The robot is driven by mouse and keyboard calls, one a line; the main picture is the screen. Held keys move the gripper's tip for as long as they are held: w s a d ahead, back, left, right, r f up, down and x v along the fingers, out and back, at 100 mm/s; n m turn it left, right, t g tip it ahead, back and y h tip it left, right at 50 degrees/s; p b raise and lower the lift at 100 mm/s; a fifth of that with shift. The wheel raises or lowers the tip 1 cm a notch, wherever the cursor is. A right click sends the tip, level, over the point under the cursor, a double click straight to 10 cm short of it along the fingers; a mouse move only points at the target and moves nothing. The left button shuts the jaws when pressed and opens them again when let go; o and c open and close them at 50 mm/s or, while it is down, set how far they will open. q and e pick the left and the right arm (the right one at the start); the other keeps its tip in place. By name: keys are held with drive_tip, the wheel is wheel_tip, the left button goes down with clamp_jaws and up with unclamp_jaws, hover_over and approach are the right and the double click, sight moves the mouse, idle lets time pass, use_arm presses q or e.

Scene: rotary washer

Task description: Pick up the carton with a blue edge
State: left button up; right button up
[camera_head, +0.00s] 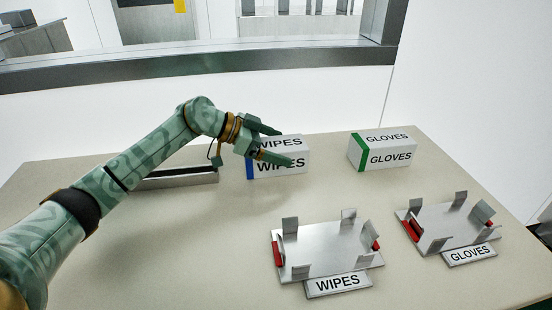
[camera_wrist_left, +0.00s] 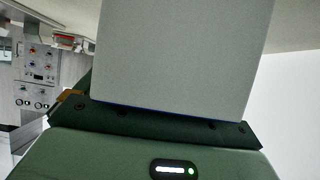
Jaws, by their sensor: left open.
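The white carton (camera_head: 282,165) with a blue left edge and the word WIPES stands on the table in the head view, toward the back. My left gripper (camera_head: 286,146) is open at the carton, with one finger across its front face and the other along its top rear. I cannot tell whether the fingers touch it. In the left wrist view, a large pale face of the carton (camera_wrist_left: 180,55) fills the upper middle, close to the gripper, with a thin blue line at its lower edge. My right gripper is not in view.
A white carton with a green edge marked GLOVES (camera_head: 390,154) stands to the right. Metal holders labelled WIPES (camera_head: 322,262) and GLOVES (camera_head: 450,222) are in front, both empty. A low metal bar (camera_head: 178,179) lies behind my left arm. The front left of the table (camera_head: 170,250) is clear.

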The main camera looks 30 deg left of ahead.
use_arm(q)
drive_tip(key=shift+s+r, duration=0.1)
drive_tip(key=shift+c, duration=0.8)
drive_tip(key=c, duration=1.2)
